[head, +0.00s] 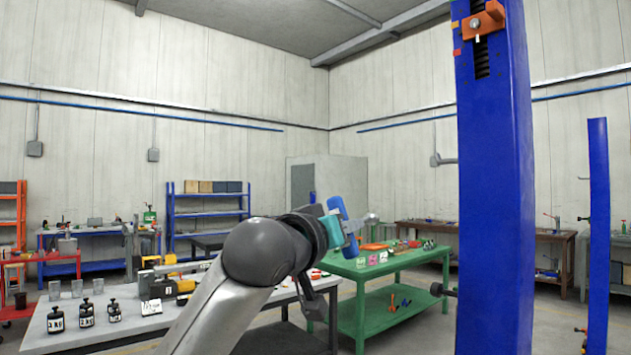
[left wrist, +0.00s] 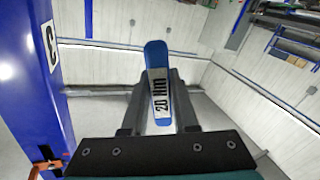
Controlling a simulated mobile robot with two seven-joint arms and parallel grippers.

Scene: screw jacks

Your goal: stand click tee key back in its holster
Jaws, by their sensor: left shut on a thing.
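The click tee key (head: 343,215) has a blue handle and a grey metal end that points right in the head view. In the left wrist view the blue handle (left wrist: 156,58) carries a label reading "20 Nm". My left gripper (head: 350,232) is shut on the key and holds it in the air, left of the tall blue post (head: 492,200). In the left wrist view the two dark fingers (left wrist: 159,82) sit on either side of the handle. I cannot pick out the holster for certain. My right gripper is not in view.
An orange bracket (head: 483,20) is high on the post. A grey bench (head: 75,335) with black weights stands front left. A green table (head: 375,285) with small coloured items stands behind the gripper. A second blue post (head: 598,230) is at right.

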